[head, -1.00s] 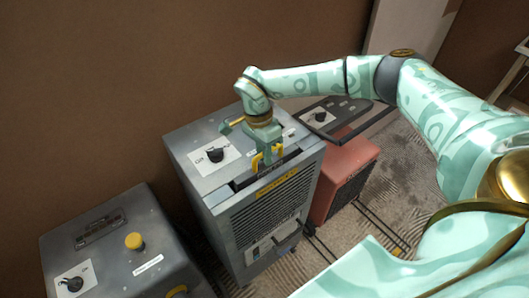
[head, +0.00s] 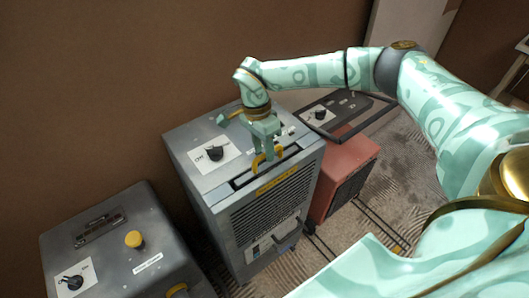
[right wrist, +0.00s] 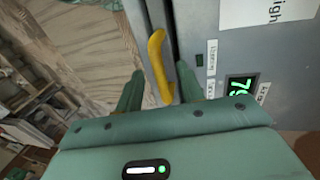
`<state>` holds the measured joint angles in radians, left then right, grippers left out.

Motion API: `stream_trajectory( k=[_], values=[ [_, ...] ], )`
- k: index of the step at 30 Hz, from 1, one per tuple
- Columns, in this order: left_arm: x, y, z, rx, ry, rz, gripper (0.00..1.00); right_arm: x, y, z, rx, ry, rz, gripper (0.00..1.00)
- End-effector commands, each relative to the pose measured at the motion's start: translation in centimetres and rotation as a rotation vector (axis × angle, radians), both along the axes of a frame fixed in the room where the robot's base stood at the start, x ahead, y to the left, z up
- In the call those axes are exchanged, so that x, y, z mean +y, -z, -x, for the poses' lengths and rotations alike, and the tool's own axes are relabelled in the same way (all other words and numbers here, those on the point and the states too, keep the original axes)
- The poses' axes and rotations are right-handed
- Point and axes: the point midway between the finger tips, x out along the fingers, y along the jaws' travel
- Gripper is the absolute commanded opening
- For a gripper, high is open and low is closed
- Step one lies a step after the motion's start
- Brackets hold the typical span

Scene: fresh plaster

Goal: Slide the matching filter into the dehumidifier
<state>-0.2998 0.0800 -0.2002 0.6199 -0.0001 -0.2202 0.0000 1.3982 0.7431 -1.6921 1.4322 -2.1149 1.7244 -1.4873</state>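The grey dehumidifier (head: 235,193) stands in the middle of the head view, with a long slot across its top near the front edge. A yellow handle (head: 257,164) sticks up from that slot; it also shows in the right wrist view (right wrist: 157,62). The filter body under it is hidden in the slot. My right gripper (head: 266,157) is over the slot from above. In the right wrist view its two fingers (right wrist: 158,88) stand on either side of the handle with gaps, not clamped. My left gripper is out of view.
A grey machine (head: 115,245) with a yellow knob stands at the lower left. A lit display (right wrist: 241,88) sits beside the slot. Patterned floor is open at the right.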

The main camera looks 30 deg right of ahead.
Motion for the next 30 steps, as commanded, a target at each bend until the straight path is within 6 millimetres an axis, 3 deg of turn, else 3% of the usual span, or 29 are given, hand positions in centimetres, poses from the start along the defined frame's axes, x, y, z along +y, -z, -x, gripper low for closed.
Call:
stream_trajectory(
  k=[9,15,21,30],
  values=[
    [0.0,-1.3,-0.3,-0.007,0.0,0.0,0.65,0.1,-8.8,-1.8,-0.006,0.002,0.0,0.38],
    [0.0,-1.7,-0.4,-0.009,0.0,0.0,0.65,0.2,-12.4,-2.5,-0.003,0.002,0.001,0.38],
    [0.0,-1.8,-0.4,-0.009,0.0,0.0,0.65,0.2,-13.5,-2.7,-0.001,0.001,0.0,0.38],
    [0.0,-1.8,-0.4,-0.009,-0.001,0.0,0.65,0.2,-13.5,-2.7,-0.001,0.001,0.0,0.38]
  ],
)
